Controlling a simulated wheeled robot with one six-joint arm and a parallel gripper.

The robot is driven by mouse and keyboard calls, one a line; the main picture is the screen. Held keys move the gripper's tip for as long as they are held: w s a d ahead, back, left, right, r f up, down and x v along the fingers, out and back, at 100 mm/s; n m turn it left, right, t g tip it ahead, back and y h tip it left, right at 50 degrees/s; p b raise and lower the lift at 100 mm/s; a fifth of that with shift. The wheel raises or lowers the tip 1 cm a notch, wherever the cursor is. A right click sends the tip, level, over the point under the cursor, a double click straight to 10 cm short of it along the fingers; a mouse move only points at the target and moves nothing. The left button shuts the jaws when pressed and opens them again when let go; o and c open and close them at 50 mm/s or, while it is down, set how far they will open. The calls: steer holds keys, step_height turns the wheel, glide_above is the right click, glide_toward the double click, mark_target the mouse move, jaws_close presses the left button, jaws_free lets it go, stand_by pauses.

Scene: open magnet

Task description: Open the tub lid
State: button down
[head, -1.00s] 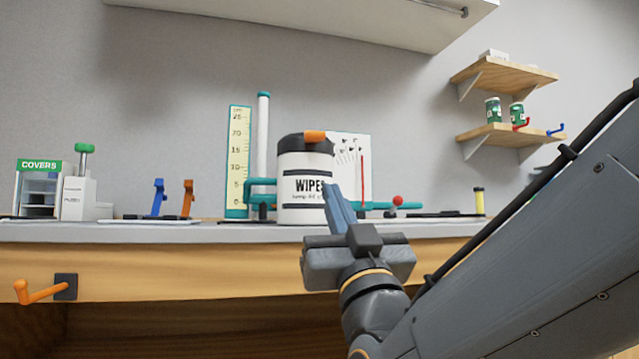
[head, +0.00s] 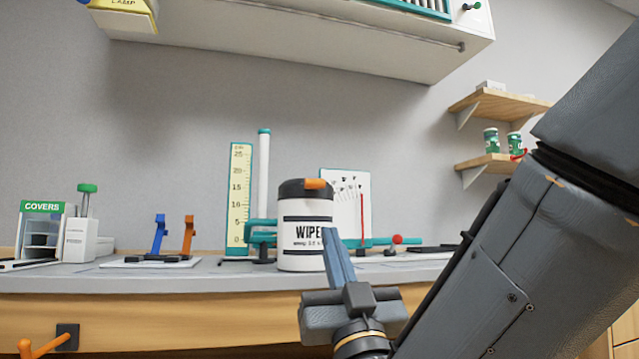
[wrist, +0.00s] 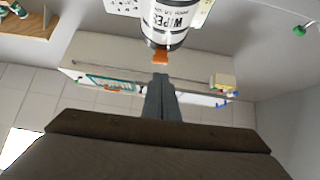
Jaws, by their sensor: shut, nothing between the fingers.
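The wipes tub (head: 304,232) is a white cylinder with black bands, standing upright on the counter. Its dark lid (head: 292,189) is down on top, with an orange tab (head: 317,184) at the lid's edge. My gripper (head: 335,236) is shut and empty, pointing up in front of the tub's lower right side. In the wrist view the tub (wrist: 168,20) appears upside down, with the orange tab (wrist: 161,58) just ahead of my shut fingertips (wrist: 160,78). The tab and fingertips look apart. My fingers hide part of the tub's label in the head view.
A measuring scale (head: 238,195) and a teal-clamped post stand left of the tub. A white panel (head: 346,205) and a red-knobbed tool stand right. A covers box (head: 42,225) is far left. A cabinet (head: 300,40) hangs above; an orange hook (head: 45,344) juts from the counter front.

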mark_target(316, 186)
steer(key=shift+w+r+p, duration=0.1)
steer(key=shift+r+p, duration=0.15)
steer(key=shift+p, duration=0.6)
steer(key=p+x, duration=0.5)
steer(key=x, duration=0.6)
steer(key=shift+w, duration=0.25)
steer(key=shift+a+r, duration=0.1)
